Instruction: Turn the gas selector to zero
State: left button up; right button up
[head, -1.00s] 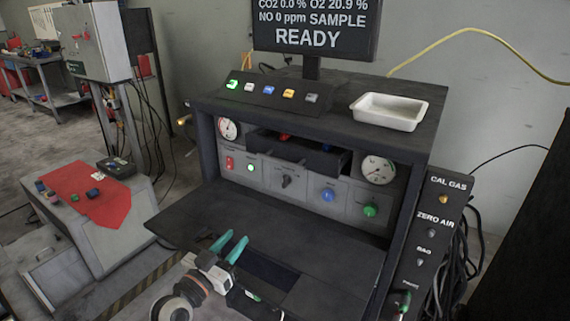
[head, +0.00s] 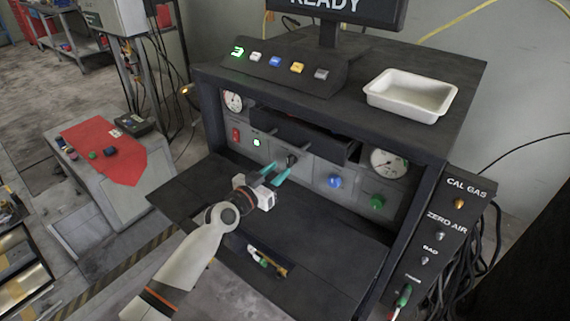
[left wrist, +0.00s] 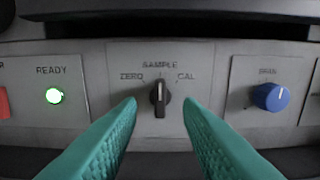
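The gas selector (left wrist: 160,94) is a small black knob on the grey panel, marked ZERO at left, SAMPLE at top and CAL at right. In the left wrist view its handle stands upright, in line with SAMPLE. It also shows in the head view (head: 291,161), just beyond the fingertips. My left gripper (head: 276,175) has teal fingers and is open. In the left wrist view its fingers (left wrist: 160,105) stand apart on either side of the knob, with nothing between them held. Whether they reach the knob's depth is hard to tell. My right gripper is not in view.
A green-lit READY lamp (left wrist: 54,96) is left of the selector and a blue knob (left wrist: 270,96) right of it. A drawer (head: 300,137) juts out above. A white tray (head: 411,95) sits on top. The dark shelf (head: 330,235) below is mostly clear.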

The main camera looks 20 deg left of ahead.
aim_at(287, 162)
pick_arm(q)
jog(key=shift+x, duration=1.9)
grip_shut()
jog(key=shift+n, duration=0.4)
jog(key=n+b, duration=0.1)
jog(key=n, duration=0.2)
jog(key=shift+a, duration=0.1)
jog(key=n+b, duration=0.1)
jog(key=n, duration=0.5)
jog(key=shift+a, duration=0.15)
grip_release()
jog(key=shift+f, duration=0.1)
